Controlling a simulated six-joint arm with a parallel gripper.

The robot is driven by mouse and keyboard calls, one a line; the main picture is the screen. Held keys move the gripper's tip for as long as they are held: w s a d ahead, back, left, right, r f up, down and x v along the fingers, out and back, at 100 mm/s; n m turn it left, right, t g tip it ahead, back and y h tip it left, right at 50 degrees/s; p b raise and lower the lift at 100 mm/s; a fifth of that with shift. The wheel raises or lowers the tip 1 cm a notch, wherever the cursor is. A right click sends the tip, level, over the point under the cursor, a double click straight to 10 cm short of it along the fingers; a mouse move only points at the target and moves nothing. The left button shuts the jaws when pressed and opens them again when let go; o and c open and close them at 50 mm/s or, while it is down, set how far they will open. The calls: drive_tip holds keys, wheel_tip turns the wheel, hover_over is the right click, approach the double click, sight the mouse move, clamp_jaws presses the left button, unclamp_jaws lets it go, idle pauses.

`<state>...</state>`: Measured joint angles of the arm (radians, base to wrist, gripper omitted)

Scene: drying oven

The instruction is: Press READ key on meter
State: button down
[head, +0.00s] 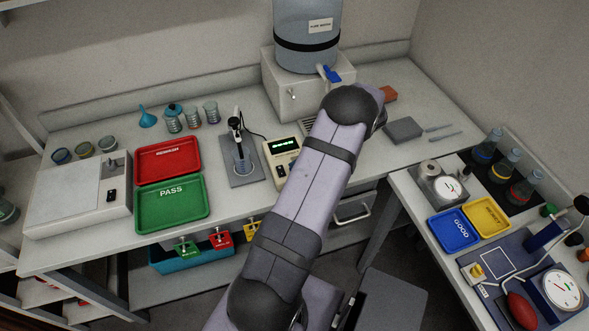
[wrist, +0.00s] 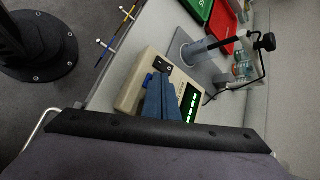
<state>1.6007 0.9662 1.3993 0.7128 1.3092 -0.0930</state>
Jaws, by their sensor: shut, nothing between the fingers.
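The cream meter (head: 282,148) with a lit green display stands on the back bench, its right part hidden behind my arm. In the wrist view the meter (wrist: 134,88) lies just past my fingers, with its green display (wrist: 191,109) beside them and a black switch (wrist: 163,65) near their tips. My gripper (wrist: 161,80) has its blue fingers shut with nothing between them, over the meter's face. Contact cannot be told. The READ key cannot be made out; the fingers cover part of the face.
Left of the meter a probe stand (head: 235,125) holds a probe in a beaker (head: 243,161). Red (head: 168,158) and green (head: 172,203) trays lie further left. A water dispenser (head: 306,40) stands behind. A grey block (head: 403,130) lies to the right.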

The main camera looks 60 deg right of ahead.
drive_tip(key=shift+f, duration=0.2)
drive_tip(key=shift+r, duration=0.15)
idle(0.3)
drive_tip(key=shift+r+p, duration=0.5)
drive_tip(key=shift+r, duration=0.25)
wheel_tip(320, 180, up, 5)
drive_tip(key=p, duration=0.3)
idle(0.3)
idle(0.7)
